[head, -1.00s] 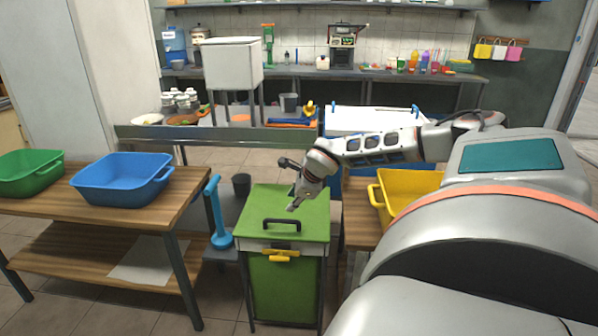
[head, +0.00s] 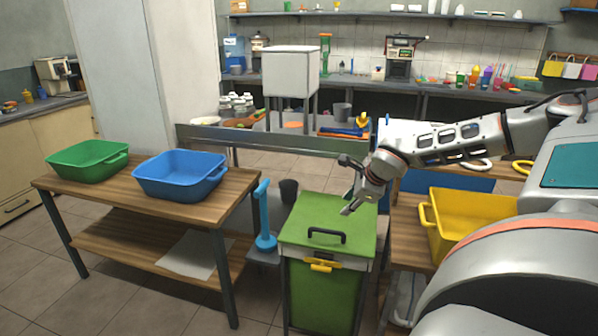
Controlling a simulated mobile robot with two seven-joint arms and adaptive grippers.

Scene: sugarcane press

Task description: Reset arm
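My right arm reaches in from the right, and my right gripper (head: 347,208) hangs just above the green lid of the green box-shaped press (head: 325,285). The gripper is small in view and its fingers look close together; I cannot tell whether they are open or shut. I see nothing clearly held in it. The lid has a black handle (head: 327,235), and a yellow latch (head: 322,265) sits on the front. My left gripper is not in view.
A wooden table (head: 135,205) at left holds a green tub (head: 88,160) and a blue tub (head: 180,175). A blue-handled tool (head: 264,220) stands beside the press. A yellow tub (head: 470,220) is at right. A white tank (head: 291,72) stands behind.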

